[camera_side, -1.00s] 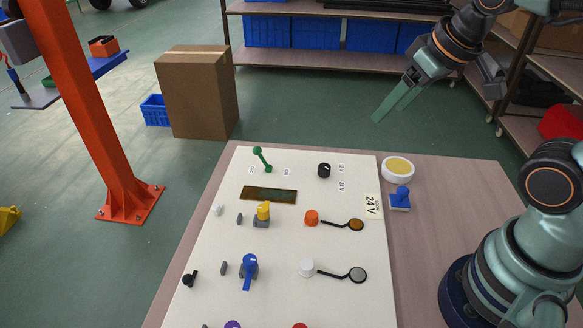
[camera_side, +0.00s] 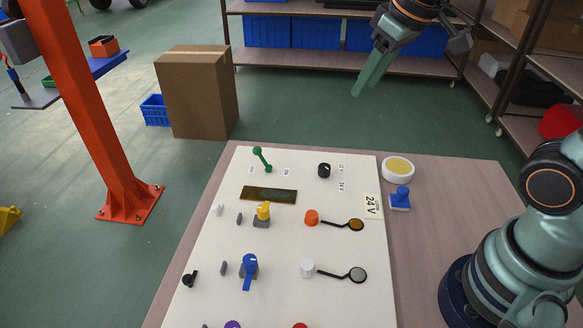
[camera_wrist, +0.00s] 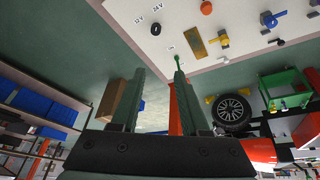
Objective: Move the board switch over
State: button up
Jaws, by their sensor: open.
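The white board (camera_side: 330,215) lies on the table. At its far edge a green lever (camera_side: 262,160) with a ball end leans to the left, with a small label on each side. A black knob (camera_side: 324,170) sits to its right beside two labels. My gripper (camera_side: 358,92) is open and empty, high above and beyond the far edge of the board, right of the lever in the side view. In the wrist view my gripper (camera_wrist: 160,73) shows two spread fingers. The green lever (camera_wrist: 178,64) appears just past the right fingertip, and the black knob (camera_wrist: 155,28) is farther up.
The board also carries a yellow switch (camera_side: 263,211), a blue lever (camera_side: 249,268), an orange button (camera_side: 311,217) and a white button (camera_side: 307,268). A yellow-topped bowl (camera_side: 398,168) and a blue stamp-like object (camera_side: 400,198) stand right of the board. A cardboard box (camera_side: 195,95) stands on the floor behind.

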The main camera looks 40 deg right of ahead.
jog(key=w+a+n+g, duration=0.1)
jog(key=w+a+n, duration=0.1)
jog(key=w, duration=0.5)
jog(key=n+g, duration=0.4)
jog(key=n, duration=0.1)
send_over(257, 147)
notch_tip(257, 147, down, 13)
jog(key=shift+f, duration=0.55)
notch_tip(257, 147, down, 7)
jog(key=shift+f, duration=0.3)
jog(key=shift+c, duration=0.9)
jog(key=shift+r, duration=0.1)
grip_shut()
